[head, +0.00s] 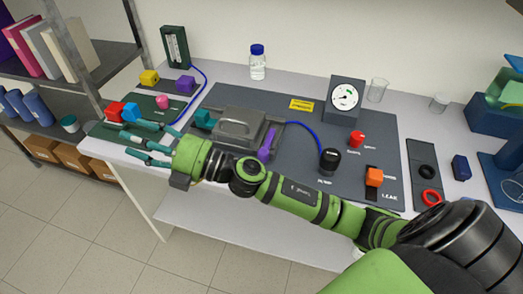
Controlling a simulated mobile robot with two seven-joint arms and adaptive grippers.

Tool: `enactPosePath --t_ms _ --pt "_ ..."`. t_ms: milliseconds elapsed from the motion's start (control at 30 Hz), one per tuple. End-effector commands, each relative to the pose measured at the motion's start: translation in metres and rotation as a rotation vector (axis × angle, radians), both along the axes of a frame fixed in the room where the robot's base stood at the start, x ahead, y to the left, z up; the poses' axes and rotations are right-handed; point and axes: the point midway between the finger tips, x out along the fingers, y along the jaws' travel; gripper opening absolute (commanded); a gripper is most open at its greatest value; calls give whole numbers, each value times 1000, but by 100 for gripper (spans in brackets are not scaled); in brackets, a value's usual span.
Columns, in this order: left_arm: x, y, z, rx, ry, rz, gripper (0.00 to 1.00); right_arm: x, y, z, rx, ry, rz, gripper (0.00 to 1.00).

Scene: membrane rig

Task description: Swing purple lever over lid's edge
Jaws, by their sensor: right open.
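The purple lever (267,144) stands at the right side of the grey lid (240,122), beside its edge and not lying across its top. Its lower end is close to my right forearm and may be partly hidden. A teal lever (204,119) is at the lid's left side. My right gripper (122,140) has teal fingers, spread open and empty, at the left front of the bench, well left of the purple lever. My left gripper is not in view.
Red and blue blocks (130,111) lie on the green mat near my fingers. Behind stand yellow and purple blocks (185,83). Right of the lid are a blue hose, a black pump knob (329,160), a gauge (344,98) and an orange block (374,177). The mat behind the lid is mostly clear.

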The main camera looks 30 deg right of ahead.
Motion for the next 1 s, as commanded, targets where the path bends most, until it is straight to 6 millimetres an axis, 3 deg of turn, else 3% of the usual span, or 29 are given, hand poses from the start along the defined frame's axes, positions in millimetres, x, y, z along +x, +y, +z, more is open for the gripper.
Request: enactPosePath --t_ms 67,133,267,367,500,600,700,833,1000 --pt "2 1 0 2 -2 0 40 -12 23 -2 -187 -119 163 56" --pt "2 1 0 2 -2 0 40 -23 35 -18 -369 -187 304 56" --pt "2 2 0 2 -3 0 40 -34 21 -68 -751 -227 528 56" --pt "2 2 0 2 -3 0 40 -29 -24 -108 -1068 -169 651 56" --pt "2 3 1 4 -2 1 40 -16 -124 -139 -1477 34 737 56" --pt "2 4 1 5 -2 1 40 -12 -193 -139 -1687 209 743 56" --pt "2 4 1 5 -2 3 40 -13 -242 -131 -1816 356 731 56" --pt "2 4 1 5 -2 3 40 -16 -272 -125 -1886 458 719 56" --pt "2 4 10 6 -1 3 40 -18 -275 -139 -1895 475 726 56"
